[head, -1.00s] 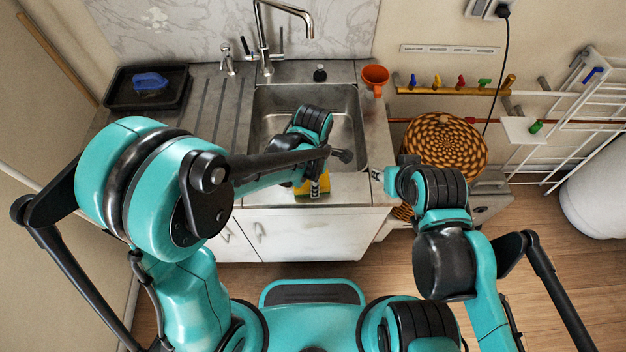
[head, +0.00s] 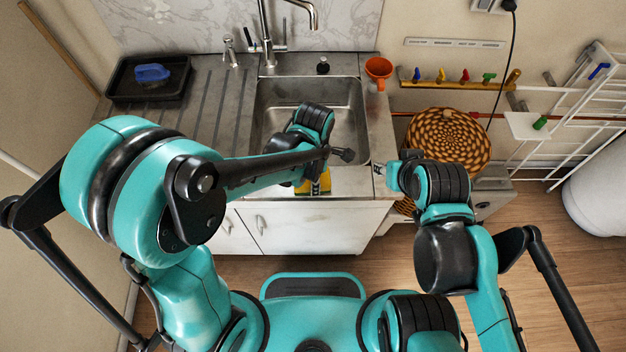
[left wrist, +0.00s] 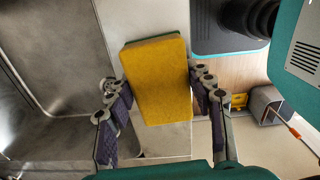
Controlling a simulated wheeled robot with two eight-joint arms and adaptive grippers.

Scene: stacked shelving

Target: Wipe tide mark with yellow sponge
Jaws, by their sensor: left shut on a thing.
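The yellow sponge (left wrist: 158,82) has a thin green layer along its far edge in the left wrist view. My left gripper (left wrist: 160,88) is shut on it, with a finger on each side. In the head view the sponge (head: 324,184) shows partly below my left wrist, over the sink's front rim. I cannot tell whether it touches the rim. The steel sink basin (head: 265,105) is partly hidden by my left arm. No tide mark can be made out clearly. My right gripper (head: 384,173) is right of the sink front; its fingers are too small to read.
A black tray (head: 118,92) with a blue object (head: 152,73) stands on the drainboard. The tap (head: 267,35) rises behind the basin. An orange funnel (head: 378,69) sits at the right counter edge. A woven basket (head: 447,140) and white rack (head: 570,110) stand farther right.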

